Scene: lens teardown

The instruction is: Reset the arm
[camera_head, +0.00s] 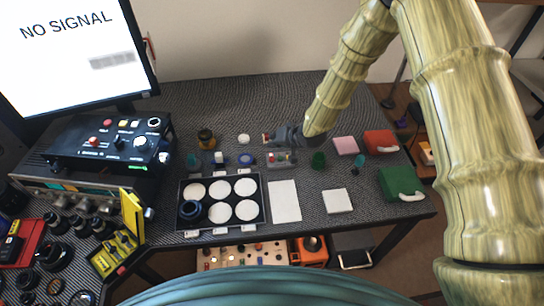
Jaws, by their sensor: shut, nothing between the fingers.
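My arm (350,65) reaches in from the right side of the view, rises out of the top edge and comes down over the right part of the table. My gripper (268,138) is at its lower end, at the back middle of the table, pointing left. It is small and dark in this view. It is shut and holds nothing. A white round piece (244,139) lies just left of its tips. A small grey holder (280,158) stands just in front of it; I cannot tell the gap between them.
The dark table (330,230) carries a tray (222,174) with white discs and a black lens part, a white sheet (285,201), a white pad (337,201), a pink block (346,146), a red case (380,143) and a green case (402,184). A monitor (75,50) and control box (110,142) stand left.

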